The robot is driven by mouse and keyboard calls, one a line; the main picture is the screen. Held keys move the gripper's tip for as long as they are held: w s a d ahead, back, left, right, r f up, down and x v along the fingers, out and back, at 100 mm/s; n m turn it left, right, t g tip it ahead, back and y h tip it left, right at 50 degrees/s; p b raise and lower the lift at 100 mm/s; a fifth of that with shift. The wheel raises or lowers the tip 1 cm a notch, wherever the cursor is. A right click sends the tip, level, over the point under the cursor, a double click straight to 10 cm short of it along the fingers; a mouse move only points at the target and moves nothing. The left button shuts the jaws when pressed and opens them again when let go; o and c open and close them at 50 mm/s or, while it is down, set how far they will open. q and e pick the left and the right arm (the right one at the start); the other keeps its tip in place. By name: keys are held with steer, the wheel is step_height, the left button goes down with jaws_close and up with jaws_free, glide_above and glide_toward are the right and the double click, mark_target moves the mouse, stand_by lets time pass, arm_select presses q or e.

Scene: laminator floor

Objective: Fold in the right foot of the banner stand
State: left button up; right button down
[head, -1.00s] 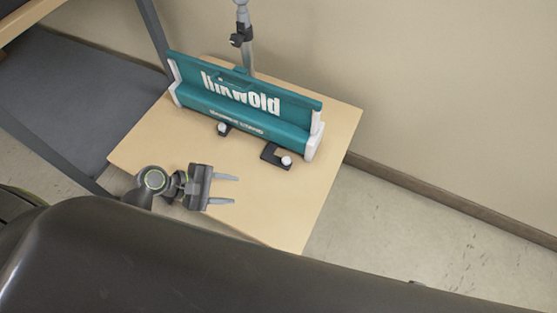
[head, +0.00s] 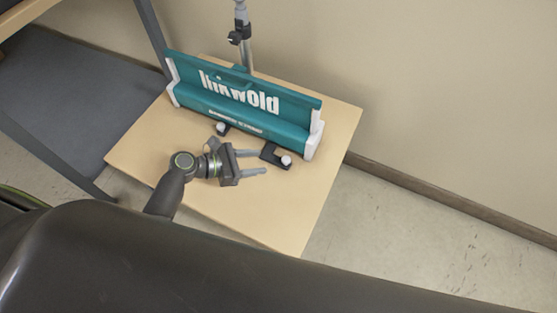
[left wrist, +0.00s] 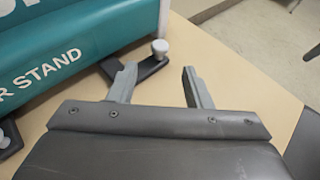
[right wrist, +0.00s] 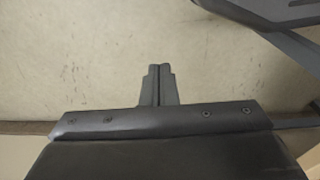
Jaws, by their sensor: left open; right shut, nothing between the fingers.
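The teal banner stand (head: 245,107) with white end caps stands on a light wooden board. Its right foot (head: 273,155), a black bar with a white knob, sticks out from its front near the right end. The left foot (head: 222,128) also sticks out, partly behind my gripper. My left gripper (head: 263,162) is open and empty, its fingertips just left of the right foot. In the left wrist view the right foot (left wrist: 152,66) lies just beyond the left finger; I cannot tell whether they touch. My right gripper (right wrist: 158,72) is shut and empty, away from the stand.
The wooden board (head: 285,215) has bare room in front of the stand. A metal pole (head: 246,50) rises behind the stand. A grey shelf with dark legs (head: 65,90) is at the left. A wall with a dark skirting (head: 440,202) runs behind.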

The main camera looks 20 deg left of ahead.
mark_target(283, 160)
arm_select(q)
steer(key=b+x, duration=0.1)
steer(key=x, duration=0.7)
arm_select(e)
steer(key=r, duration=0.2)
steer(key=shift+w+a+r+t, duration=0.3)
steer(key=shift+w+a, duration=0.05)
steer(key=shift+w, duration=0.05)
arm_select(q)
steer(key=shift+c, duration=0.2)
jaws_close()
